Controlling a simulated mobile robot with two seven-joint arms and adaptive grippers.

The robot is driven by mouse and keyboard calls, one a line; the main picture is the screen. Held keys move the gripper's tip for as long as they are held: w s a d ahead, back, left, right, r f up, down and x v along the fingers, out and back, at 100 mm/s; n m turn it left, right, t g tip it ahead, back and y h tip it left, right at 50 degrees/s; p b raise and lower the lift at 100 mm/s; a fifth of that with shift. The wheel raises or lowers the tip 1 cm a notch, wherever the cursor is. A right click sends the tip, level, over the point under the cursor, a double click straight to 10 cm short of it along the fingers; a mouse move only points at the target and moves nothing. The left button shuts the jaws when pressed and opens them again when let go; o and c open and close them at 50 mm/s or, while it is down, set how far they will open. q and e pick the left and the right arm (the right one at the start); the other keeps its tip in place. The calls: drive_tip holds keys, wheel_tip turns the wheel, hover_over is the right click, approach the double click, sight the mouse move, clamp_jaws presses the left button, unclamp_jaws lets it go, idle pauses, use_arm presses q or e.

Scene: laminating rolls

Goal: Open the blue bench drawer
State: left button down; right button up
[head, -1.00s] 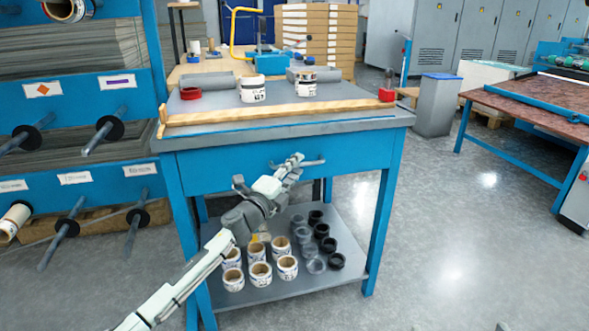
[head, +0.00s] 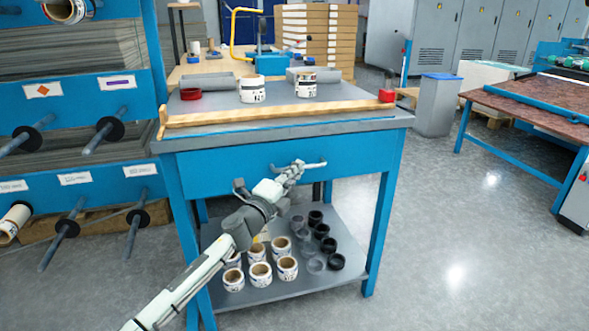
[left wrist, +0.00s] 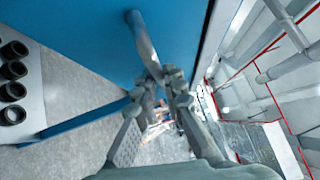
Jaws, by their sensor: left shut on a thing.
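The blue bench drawer (head: 225,174) is the wide blue front under the grey bench top. I cannot see a clear gap around it. Its grey bar handle (head: 316,164) sticks out at the middle of the front. My left gripper (head: 297,168) is shut on the handle, with one end of the bar showing to its right. In the left wrist view the handle (left wrist: 142,38) runs from the blue front down between the fingers of my left gripper (left wrist: 163,80). The fingers partly hide the handle. My right gripper is not in view.
The bench top (head: 290,110) carries a wooden strip (head: 270,117), two white rolls and a red roll. Several white rolls (head: 261,273) and dark rings (head: 328,244) stand on the lower shelf beneath my arm. A blue rack (head: 90,115) stands close on the left. Floor is free at right.

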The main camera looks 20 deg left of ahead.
use_arm(q)
drive_tip(key=s+d, duration=0.7)
drive_tip(key=s, duration=0.3)
drive_tip(key=s+d+p, duration=0.1)
drive_tip(key=s+d, duration=0.6)
drive_tip(key=s, duration=0.4)
drive_tip(key=shift+p, duration=0.3)
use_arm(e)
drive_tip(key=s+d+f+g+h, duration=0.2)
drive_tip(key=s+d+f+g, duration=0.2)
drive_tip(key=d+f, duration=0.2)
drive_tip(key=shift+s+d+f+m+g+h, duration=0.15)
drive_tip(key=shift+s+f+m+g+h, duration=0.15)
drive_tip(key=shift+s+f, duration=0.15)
use_arm(q)
drive_tip(key=shift+s+d, duration=0.1)
drive_tip(key=shift+d, duration=0.05)
drive_tip(key=c, duration=1.6)
unclamp_jaws()
